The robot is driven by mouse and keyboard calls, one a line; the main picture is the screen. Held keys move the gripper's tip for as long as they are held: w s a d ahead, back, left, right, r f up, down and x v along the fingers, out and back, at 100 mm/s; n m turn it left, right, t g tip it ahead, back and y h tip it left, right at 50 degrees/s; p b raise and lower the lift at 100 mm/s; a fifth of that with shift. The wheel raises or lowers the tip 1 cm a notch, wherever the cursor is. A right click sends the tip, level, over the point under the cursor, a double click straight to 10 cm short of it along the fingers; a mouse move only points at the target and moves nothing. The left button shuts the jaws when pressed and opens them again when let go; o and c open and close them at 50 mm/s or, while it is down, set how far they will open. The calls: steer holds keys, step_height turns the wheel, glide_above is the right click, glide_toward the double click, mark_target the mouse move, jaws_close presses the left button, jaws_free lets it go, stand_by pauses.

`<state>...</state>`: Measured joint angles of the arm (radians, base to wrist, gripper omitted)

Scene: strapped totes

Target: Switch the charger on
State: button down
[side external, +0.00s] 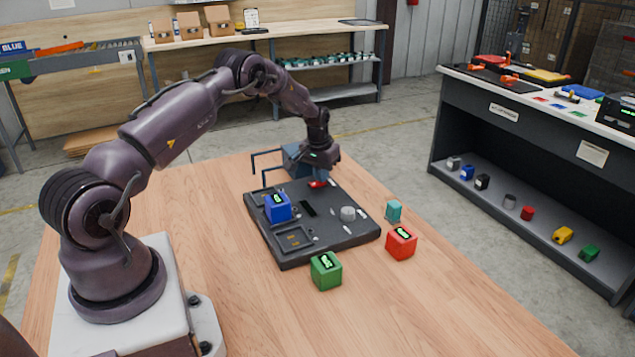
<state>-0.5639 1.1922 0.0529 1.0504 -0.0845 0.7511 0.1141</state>
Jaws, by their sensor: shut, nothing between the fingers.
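The charger looks to be the dark flat board (355,238) on the wooden table. A blue block (278,208) with a lit green display sits on its left part. A small red part (318,184), perhaps a switch, is near its far edge; its position is too small to read. A grey round knob (348,213) and a black slot (308,209) are on the board. My gripper (318,172) is shut and empty, pointing down just above the red part. I cannot tell whether it touches it.
A green block (326,271) and a red block (401,243) with displays stand off the board's near and right edges. A teal block (393,211) stands to the right. A blue-grey box (293,160) stands behind the board's far edge. The table's near right is clear.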

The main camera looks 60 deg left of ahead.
steer(key=shift+f, duration=0.15)
steer(key=shift+r, duration=3.55)
